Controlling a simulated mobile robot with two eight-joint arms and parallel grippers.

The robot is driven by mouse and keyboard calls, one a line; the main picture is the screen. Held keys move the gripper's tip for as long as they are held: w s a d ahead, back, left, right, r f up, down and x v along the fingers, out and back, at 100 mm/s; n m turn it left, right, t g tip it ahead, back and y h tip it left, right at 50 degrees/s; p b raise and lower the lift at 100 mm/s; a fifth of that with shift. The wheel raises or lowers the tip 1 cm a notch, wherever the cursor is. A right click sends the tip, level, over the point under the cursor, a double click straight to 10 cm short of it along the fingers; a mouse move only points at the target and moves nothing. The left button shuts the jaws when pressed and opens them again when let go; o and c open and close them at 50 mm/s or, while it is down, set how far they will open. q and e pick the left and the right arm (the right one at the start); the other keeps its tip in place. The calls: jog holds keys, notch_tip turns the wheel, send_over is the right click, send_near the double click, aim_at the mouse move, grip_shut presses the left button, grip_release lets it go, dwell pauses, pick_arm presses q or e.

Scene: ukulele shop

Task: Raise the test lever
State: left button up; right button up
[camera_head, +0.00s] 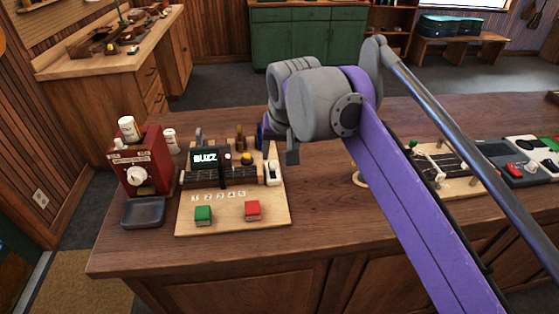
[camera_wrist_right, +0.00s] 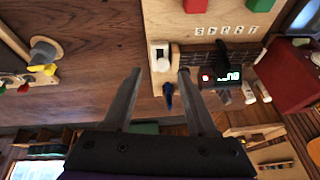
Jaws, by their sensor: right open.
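The test board (camera_head: 236,214) is a light wooden panel on the counter, with a lit display (camera_head: 205,157) reading "BUZZ". A white lever unit (camera_head: 273,174) stands at its right edge, which I take to be the test lever. It also shows in the right wrist view (camera_wrist_right: 160,57), just beyond and between my fingertips. My right gripper (camera_head: 292,152) is above the board's right back area, near the lever. In the wrist view its two fingers (camera_wrist_right: 158,73) are spread with nothing held. I cannot tell whether they touch the lever. My left gripper is not in view.
The board carries a green button (camera_head: 204,215) and a red button (camera_head: 252,210). A red box with a white dial (camera_head: 146,170) stands left of it, behind a dark tray (camera_head: 143,212). A fretboard fixture (camera_head: 440,168) lies to the right. The counter's front strip (camera_head: 330,230) is clear.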

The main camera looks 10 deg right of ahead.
aim_at(273, 167)
jog(key=shift+w+a, duration=0.1)
jog(key=shift+w, duration=0.35)
jog(key=b+x, duration=0.1)
jog(key=x, duration=0.9)
jog(key=shift+a+f, duration=0.15)
grip_shut()
dwell(0.8)
